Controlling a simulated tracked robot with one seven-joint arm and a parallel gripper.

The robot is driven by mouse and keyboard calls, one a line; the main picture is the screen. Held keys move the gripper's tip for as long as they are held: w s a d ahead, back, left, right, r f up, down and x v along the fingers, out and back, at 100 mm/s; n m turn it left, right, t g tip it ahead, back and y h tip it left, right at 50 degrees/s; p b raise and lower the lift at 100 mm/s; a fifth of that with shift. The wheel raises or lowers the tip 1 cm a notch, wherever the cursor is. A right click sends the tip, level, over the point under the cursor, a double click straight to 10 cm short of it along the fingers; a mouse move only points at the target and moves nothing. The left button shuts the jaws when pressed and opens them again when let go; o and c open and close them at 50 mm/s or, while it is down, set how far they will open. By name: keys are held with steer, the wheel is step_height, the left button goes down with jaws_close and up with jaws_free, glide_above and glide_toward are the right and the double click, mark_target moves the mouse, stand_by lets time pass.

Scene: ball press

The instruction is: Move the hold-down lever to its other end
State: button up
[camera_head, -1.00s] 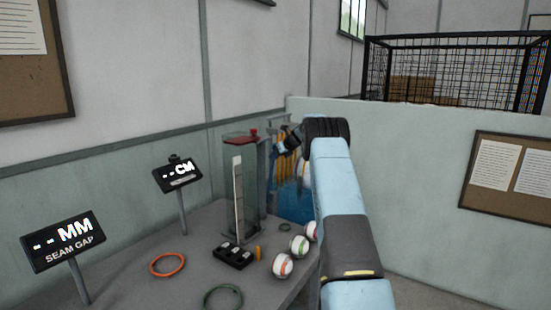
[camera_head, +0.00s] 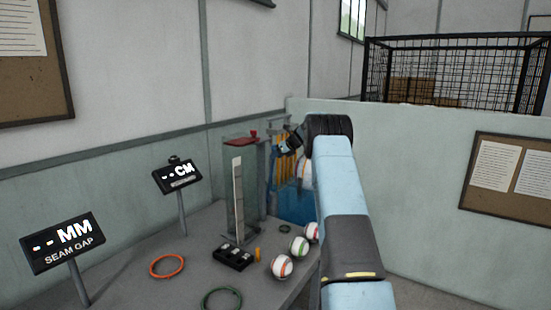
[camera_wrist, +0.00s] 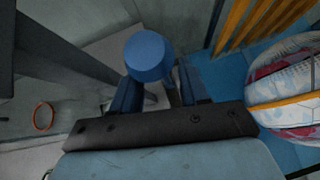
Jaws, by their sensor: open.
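A blue round knob (camera_wrist: 149,56), which looks like the end of the hold-down lever, shows in the wrist view at and just beyond my fingertips. My gripper (camera_wrist: 157,88) is open, with one dark blue finger on each side below the knob. I cannot tell whether a finger touches it. The rest of the lever is hidden. In the head view my gripper (camera_head: 287,146) is a small dark shape beside the clear tower, and the lever cannot be made out there. A large patterned ball (camera_wrist: 285,92) sits right of my gripper in the wrist view.
A clear tower (camera_head: 240,190) with a red top stands left of my gripper. Orange bars (camera_wrist: 262,22) and a blue panel (camera_wrist: 215,75) lie near the ball. Several small balls, rings and a black block (camera_head: 233,257) lie on the grey table (camera_head: 195,240).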

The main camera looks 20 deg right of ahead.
steer(key=v, duration=1.2)
steer(key=shift+s+r, duration=0.1)
